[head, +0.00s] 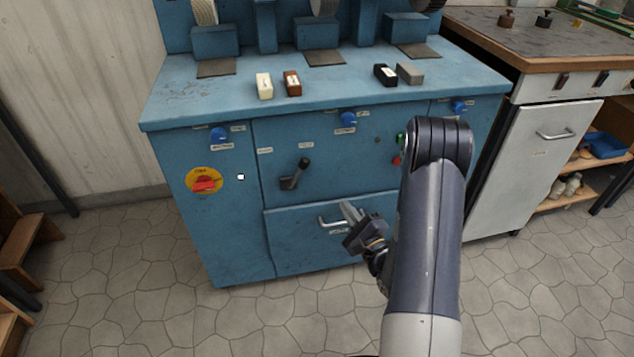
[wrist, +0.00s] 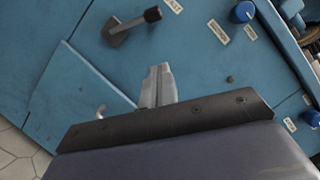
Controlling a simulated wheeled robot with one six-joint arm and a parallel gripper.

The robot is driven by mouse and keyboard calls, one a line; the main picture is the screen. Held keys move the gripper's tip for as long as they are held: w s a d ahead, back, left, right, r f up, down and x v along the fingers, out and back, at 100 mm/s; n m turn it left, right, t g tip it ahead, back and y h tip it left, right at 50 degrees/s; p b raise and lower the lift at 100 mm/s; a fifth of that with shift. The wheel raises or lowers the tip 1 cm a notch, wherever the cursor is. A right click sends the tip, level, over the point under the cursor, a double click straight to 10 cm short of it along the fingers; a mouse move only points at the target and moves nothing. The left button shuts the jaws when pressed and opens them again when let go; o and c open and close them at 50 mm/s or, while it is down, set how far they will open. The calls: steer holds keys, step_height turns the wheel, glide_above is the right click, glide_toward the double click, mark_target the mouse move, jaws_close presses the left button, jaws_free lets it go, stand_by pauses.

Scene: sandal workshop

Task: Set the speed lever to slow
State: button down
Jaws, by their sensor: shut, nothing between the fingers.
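The speed lever (head: 295,174) is a dark handle on the front panel of the blue machine, tilted up to the right from its pivot. In the wrist view the lever (wrist: 132,26) is at the top, with its knob near a label reading "FAST" (wrist: 173,6); another label (wrist: 219,32) lies to the right and is hard to read. My gripper (head: 346,209) is shut and empty, in front of the machine, below and right of the lever. In the wrist view my gripper (wrist: 158,72) is apart from the lever, below it in the picture.
Blue knobs (head: 348,119) line the top edge. A drawer handle (head: 331,222) is below the lever, close to my gripper. Several blocks sit on the blue worktop (head: 200,95).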

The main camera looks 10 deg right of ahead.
mark_target(297, 174)
steer(key=shift+f, duration=0.15)
steer(key=s+a+r+b+x, duration=0.1)
steer(key=a+x, duration=0.1)
steer(key=x, duration=1)
steer(key=shift+w+a+r, duration=0.2)
steer(key=shift+w+r, duration=0.2)
steer(key=shift+r, duration=0.05)
steer(key=shift+a+r+n, duration=0.2)
steer(key=shift+n, duration=0.1)
